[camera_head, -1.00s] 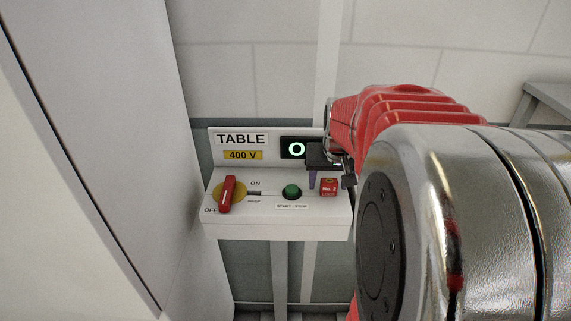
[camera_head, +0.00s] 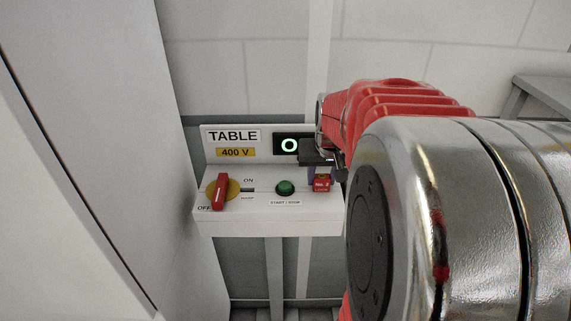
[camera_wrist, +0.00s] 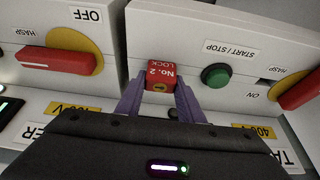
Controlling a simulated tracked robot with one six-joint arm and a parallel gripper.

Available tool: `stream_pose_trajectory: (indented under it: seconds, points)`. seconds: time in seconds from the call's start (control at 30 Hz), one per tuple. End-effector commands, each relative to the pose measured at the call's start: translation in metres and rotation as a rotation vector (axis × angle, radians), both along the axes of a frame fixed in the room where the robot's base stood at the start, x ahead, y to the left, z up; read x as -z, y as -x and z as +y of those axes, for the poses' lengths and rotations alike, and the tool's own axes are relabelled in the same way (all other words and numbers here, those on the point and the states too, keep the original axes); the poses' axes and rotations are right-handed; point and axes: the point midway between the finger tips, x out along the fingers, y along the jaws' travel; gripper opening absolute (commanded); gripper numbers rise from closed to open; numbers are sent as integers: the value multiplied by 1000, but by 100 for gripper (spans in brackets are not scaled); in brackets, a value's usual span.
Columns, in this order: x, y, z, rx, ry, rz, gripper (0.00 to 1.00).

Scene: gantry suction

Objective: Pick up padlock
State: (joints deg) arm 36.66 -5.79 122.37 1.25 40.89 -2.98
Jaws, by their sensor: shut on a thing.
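The padlock (camera_head: 321,186) is a small red block marked "No. 2 LOCK" at the right end of the white TABLE switch box. In the wrist view the padlock (camera_wrist: 161,72) sits between the two purple fingers of my gripper (camera_wrist: 160,88), which is shut on it from both sides. In the head view my gripper (camera_head: 318,172) comes down over the padlock, and its dark body hides the padlock's upper part. I cannot tell whether the padlock still touches the box top.
The TABLE box (camera_head: 265,222) has a red rotary handle (camera_head: 219,191) pointing to OFF and a green START/STOP button (camera_head: 286,187). A lit ring display (camera_head: 289,145) is behind. A second box with a red handle (camera_wrist: 58,60) stands beside it. A tall pale panel (camera_head: 110,120) rises at left.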

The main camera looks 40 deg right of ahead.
Motion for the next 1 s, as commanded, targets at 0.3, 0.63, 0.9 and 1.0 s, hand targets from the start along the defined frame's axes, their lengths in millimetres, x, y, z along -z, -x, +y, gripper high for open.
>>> stream_pose_trajectory:
  seconds: [0.3, 0.63, 0.9, 1.0]
  points:
    - [-7, 0, 0, 0, 1, -1, 9]
    - [-58, -1, 0, -1, 3, -4, 9]
    - [-95, -1, 0, -1, 0, -1, 9]
    - [-99, -1, 0, -1, 0, 0, 9]
